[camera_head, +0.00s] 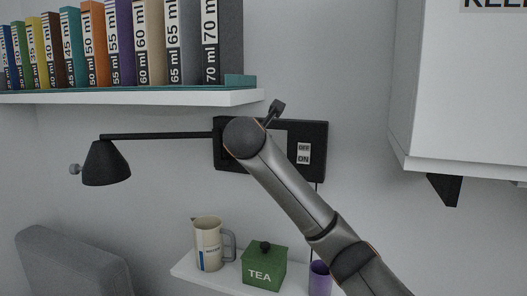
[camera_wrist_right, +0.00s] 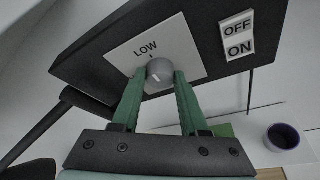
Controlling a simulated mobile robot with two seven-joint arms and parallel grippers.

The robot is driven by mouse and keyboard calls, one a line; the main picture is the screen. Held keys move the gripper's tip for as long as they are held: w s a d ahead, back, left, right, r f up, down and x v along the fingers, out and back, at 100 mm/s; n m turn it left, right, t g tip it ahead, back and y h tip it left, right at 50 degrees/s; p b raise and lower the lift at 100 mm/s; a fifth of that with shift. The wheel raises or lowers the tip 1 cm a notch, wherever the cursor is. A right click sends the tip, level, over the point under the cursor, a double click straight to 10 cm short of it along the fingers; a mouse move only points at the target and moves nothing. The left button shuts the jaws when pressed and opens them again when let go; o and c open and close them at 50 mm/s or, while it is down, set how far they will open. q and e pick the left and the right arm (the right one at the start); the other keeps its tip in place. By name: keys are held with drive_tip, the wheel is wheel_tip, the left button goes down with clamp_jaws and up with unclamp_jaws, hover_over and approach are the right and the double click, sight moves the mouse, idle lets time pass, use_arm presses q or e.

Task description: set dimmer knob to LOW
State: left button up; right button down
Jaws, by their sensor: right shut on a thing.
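The dimmer knob (camera_wrist_right: 159,73) is a small grey round knob on a white plate (camera_wrist_right: 190,53) marked LOW, with a short tick under the word. The plate is fixed to a black wall panel (camera_head: 319,135), which also shows in the right wrist view (camera_wrist_right: 95,64). My right gripper (camera_wrist_right: 160,78) has its green fingers closed on the knob, one on each side. The knob's own pointer is too unclear to read. In the head view my right arm covers the knob and the gripper. My left gripper is in neither view.
An OFF/ON switch (camera_head: 304,153) sits right of the knob. A black lamp (camera_head: 106,164) reaches left from the panel. Below, a shelf holds a jug (camera_head: 208,246), a green TEA box (camera_head: 263,268) and a purple cup (camera_head: 319,279). Binders (camera_head: 149,42) stand on the upper shelf.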

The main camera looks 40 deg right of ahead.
idle(0.5)
drive_tip(key=shift+c, duration=2.2)
unclamp_jaws()
drive_tip(key=v, duration=1.2)
drive_tip(key=shift+a, duration=0.2)
